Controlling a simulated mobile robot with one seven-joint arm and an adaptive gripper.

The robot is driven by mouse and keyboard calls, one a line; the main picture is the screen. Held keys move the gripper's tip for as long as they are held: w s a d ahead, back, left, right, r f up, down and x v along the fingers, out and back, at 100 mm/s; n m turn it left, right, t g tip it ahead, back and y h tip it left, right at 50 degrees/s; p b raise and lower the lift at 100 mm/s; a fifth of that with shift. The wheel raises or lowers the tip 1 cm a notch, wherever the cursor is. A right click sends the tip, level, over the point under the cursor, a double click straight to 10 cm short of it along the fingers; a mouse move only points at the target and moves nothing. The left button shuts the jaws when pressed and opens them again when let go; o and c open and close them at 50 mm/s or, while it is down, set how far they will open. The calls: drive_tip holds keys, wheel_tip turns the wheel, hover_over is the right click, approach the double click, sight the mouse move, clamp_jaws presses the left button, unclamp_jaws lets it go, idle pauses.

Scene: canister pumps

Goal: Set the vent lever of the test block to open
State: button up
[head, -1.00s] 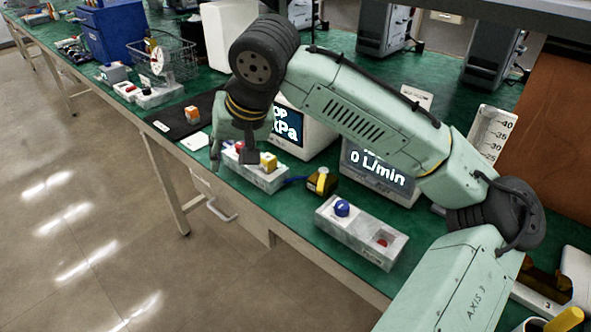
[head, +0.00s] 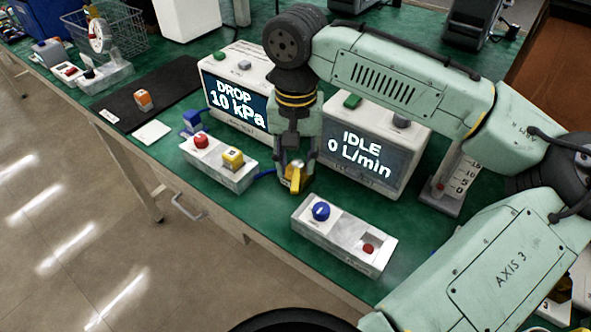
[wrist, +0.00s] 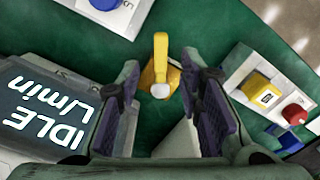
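The yellow vent lever (wrist: 161,57) shows in the wrist view, with its arm pointing up the picture from a pale round pivot. In the head view the lever (head: 297,178) stands on the green bench, partly hidden by my gripper (head: 290,162). My gripper also shows in the wrist view (wrist: 163,82), its dark-padded fingers apart on either side of the block, nothing held. I cannot tell whether a finger touches the lever.
A white box with red and yellow buttons (head: 218,172) stands to the left. A box with a blue knob (head: 320,233) stands in front right. Behind are two displays, one reading "DROP 10 kPa" (head: 236,108), the other "IDLE 0 L/min" (head: 364,152).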

sight(296, 181)
drive_tip(key=shift+f, duration=2.1)
drive_tip(key=shift+c, duration=0.3)
clamp_jaws()
